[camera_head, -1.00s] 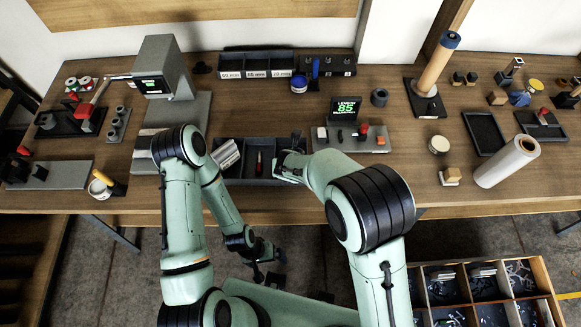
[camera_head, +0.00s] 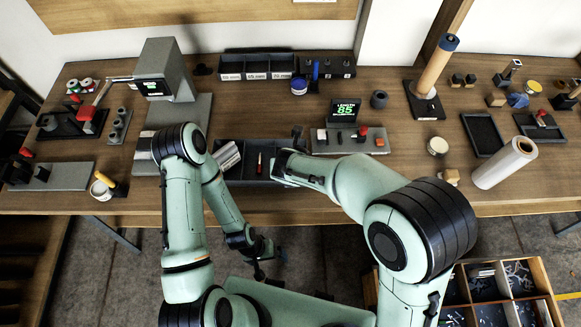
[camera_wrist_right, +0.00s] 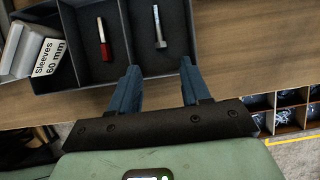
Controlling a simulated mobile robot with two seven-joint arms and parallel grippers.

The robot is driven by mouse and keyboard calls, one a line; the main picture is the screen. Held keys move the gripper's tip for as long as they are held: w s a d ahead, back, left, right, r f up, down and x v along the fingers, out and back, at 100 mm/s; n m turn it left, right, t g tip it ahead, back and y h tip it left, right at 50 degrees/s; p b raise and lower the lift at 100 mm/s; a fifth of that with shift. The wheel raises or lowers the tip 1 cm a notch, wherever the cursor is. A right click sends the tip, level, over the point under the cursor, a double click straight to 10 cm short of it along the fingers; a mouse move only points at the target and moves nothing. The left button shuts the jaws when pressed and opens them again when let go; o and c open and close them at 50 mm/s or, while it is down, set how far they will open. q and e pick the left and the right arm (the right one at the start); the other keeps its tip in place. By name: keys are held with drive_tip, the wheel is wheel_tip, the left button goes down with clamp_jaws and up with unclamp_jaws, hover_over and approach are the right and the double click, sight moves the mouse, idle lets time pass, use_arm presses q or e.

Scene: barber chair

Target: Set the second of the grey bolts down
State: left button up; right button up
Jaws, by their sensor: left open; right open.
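A grey bolt (camera_wrist_right: 160,28) lies in the right compartment of a dark divided tray (camera_wrist_right: 82,5). My right gripper (camera_wrist_right: 158,72) is open and empty, its blue fingers apart near the tray's front edge, with the bolt beyond the gap between them. In the head view, my right wrist covers the tray's right part and hides the bolt. A red-ended pin (camera_wrist_right: 103,40) lies in the neighbouring compartment and also shows in the head view (camera_head: 259,162). My left gripper (camera_head: 270,260) is open and hangs low in front of the bench, away from the tray.
White-labelled sleeve boxes (camera_wrist_right: 48,58) stand in the tray's left compartment. Behind the tray is a length display (camera_head: 344,110) on a grey fixture. A grey press-like machine (camera_head: 165,70) stands to the left. A wooden crate of parts (camera_head: 545,275) sits below right.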

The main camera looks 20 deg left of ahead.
drive_tip(key=v, duration=0.4)
drive_tip(key=shift+f, duration=0.1)
idle(0.5)
